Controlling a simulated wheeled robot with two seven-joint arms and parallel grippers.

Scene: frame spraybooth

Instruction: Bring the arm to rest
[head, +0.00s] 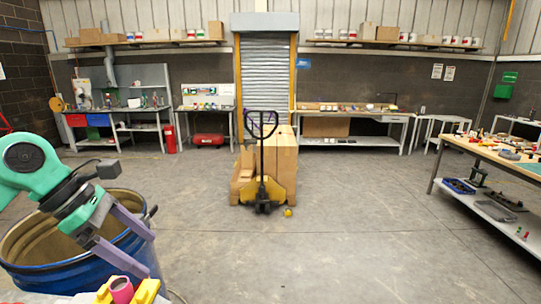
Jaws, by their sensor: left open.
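My left arm comes in from the left edge, green with dark joints, bent at the elbow. My left gripper (148,253) has two purple fingers spread apart, pointing down and to the right. Nothing shows between them. The gripper is in front of a blue drum (40,278) in the picture and hides part of its rim. I cannot tell whether it touches the drum. My right gripper is not in view.
Yellow blocks and a pink round item (121,290) lie at the bottom edge, close below the gripper. A pallet jack (264,190) with cardboard boxes (284,160) stands mid-floor. A workbench (470,150) is at right. The floor between is mostly clear.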

